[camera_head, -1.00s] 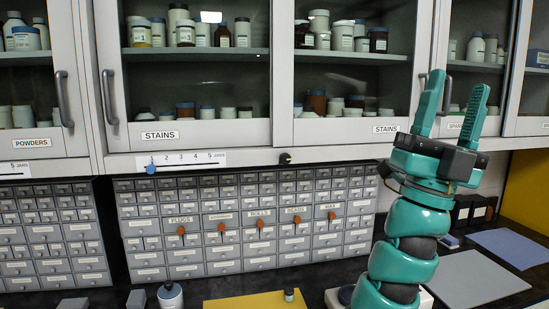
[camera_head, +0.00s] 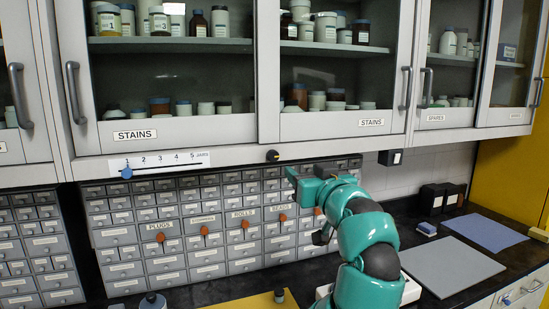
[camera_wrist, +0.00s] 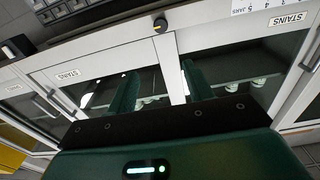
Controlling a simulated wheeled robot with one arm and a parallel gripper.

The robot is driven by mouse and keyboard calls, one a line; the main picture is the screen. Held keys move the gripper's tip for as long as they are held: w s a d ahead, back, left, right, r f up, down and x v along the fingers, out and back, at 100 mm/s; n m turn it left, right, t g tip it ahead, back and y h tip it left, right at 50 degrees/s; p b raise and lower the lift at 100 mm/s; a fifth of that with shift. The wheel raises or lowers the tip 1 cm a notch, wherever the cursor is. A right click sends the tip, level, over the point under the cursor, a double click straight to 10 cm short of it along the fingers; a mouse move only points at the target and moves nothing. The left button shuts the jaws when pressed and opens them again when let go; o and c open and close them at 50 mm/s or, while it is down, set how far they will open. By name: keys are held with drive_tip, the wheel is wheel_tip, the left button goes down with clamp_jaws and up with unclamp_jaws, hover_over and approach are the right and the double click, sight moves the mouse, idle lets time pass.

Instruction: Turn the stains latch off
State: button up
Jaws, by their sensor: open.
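The stains latch, a small round black knob with a yellow mark (camera_head: 272,156), sits on the grey rail below the glass stains cabinet doors. It also shows near the top of the wrist view (camera_wrist: 160,24), with its yellow mark visible. My gripper (camera_wrist: 158,78) is open and empty; its two green fingers stand apart in the wrist view, with the knob beyond and between them. In the head view my gripper (camera_head: 306,205) is partly hidden by my own arm, below and right of the knob and apart from it. Both stains doors (camera_head: 395,75) look shut.
A blue slider (camera_head: 126,173) stands near 1 on the jars scale (camera_head: 165,162), left of the knob. Labelled drawers with orange handles (camera_head: 160,237) fill the wall below. A black box (camera_head: 390,157) hangs under the rail. A grey mat (camera_head: 450,265) lies on the counter.

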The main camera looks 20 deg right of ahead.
drive_tip(key=f, duration=0.1)
drive_tip(key=p, duration=1.1)
approach(274, 156)
drive_tip(key=shift+g, duration=0.3)
drive_tip(key=w, duration=0.8)
drive_tip(key=shift+w+r, duration=0.3)
drive_tip(key=c, duration=1)
drive_tip(key=shift+o, duration=0.2)
